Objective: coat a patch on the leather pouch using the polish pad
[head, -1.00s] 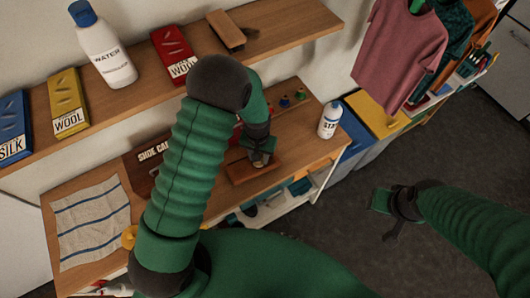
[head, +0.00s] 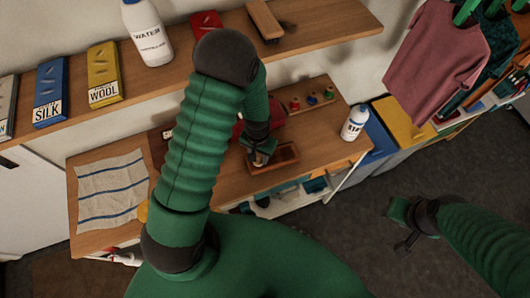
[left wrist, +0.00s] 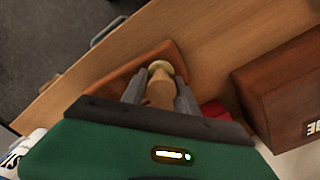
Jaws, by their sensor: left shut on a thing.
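My left gripper (head: 262,155) is shut on a tan, rounded wooden handle, seemingly the polish pad (left wrist: 160,88). It is over a reddish-brown rectangular piece (head: 285,158) on the workbench, which I take for the leather pouch; this piece also shows in the left wrist view (left wrist: 120,80). The pad's underside is hidden, so I cannot tell whether it touches the piece. No coated patch can be made out. My right gripper (head: 402,225) hangs over the floor at the right, apart from the bench; its finger opening is unclear.
A white bottle (head: 355,122) stands at the bench's right end, near a rack of small coloured knobs (head: 311,98). A striped cloth (head: 112,190) lies at the left. A brown box (left wrist: 285,90) and something red (left wrist: 212,108) are close to the gripper. A shelf (head: 185,70) runs above.

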